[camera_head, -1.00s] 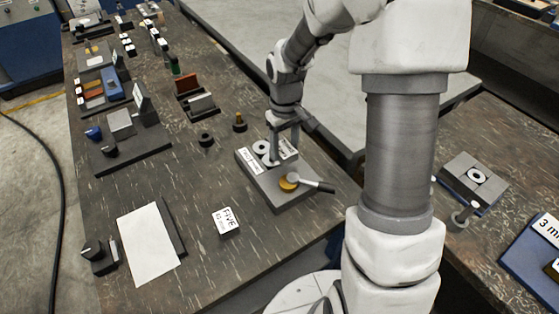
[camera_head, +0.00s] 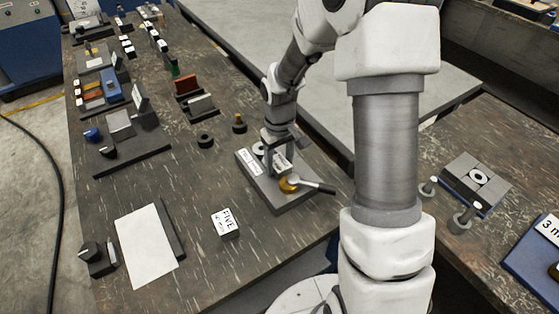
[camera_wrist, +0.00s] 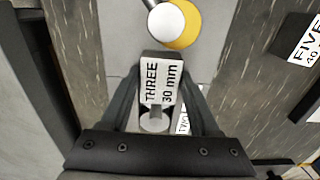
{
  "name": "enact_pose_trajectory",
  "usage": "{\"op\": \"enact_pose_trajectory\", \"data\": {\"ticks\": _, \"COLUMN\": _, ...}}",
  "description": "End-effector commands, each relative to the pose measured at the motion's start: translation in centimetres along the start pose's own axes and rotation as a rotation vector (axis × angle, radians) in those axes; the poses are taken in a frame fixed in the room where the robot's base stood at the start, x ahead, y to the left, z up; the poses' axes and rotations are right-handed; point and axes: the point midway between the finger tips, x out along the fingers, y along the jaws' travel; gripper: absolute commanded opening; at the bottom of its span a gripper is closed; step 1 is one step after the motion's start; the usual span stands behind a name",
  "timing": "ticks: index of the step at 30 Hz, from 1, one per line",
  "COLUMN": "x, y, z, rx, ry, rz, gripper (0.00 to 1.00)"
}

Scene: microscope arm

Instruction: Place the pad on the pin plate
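My gripper (camera_head: 275,168) is low over a grey plate (camera_head: 266,197) on the long dark table. In the wrist view its fingers (camera_wrist: 165,95) stand on either side of a grey block labelled THREE 30 mm (camera_wrist: 161,82). The fingers look apart from the block's sides, though contact is hard to judge. A yellow disc (camera_wrist: 188,27) with a silver round-headed tool (camera_wrist: 165,20) over it lies on the same plate, beyond the block. A label reading TWO (camera_wrist: 184,124) is partly hidden by the right finger. I cannot tell which piece is the pad or which plate is the pin plate.
A block labelled FIVE (camera_head: 226,222) and a white sheet (camera_head: 146,246) lie left of the plate. A black ring (camera_head: 205,141) and a small knobbed piece (camera_head: 239,123) stand behind.

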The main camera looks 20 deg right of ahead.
Motion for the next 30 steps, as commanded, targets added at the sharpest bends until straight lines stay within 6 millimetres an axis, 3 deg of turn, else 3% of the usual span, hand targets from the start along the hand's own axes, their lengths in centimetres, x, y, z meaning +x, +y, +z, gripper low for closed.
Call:
{"op": "enact_pose_trajectory", "data": {"ticks": 1, "x": 0.0, "y": 0.0, "z": 0.0, "rx": 0.0, "ry": 0.0, "rz": 0.0, "gripper": 0.74}}
{"op": "enact_pose_trajectory", "data": {"ticks": 3, "x": 0.0, "y": 0.0, "z": 0.0, "rx": 0.0, "ry": -0.001, "rz": 0.0, "gripper": 0.86}}
{"op": "enact_pose_trajectory", "data": {"ticks": 15, "x": -0.8, "y": 0.0, "z": 0.0, "rx": 0.0, "ry": 0.001, "rz": 0.001, "gripper": 0.86}}
{"op": "enact_pose_trajectory", "data": {"ticks": 30, "x": -10.6, "y": 0.1, "z": -0.1, "rx": 0.001, "ry": 0.003, "rz": 0.001, "gripper": 0.86}}
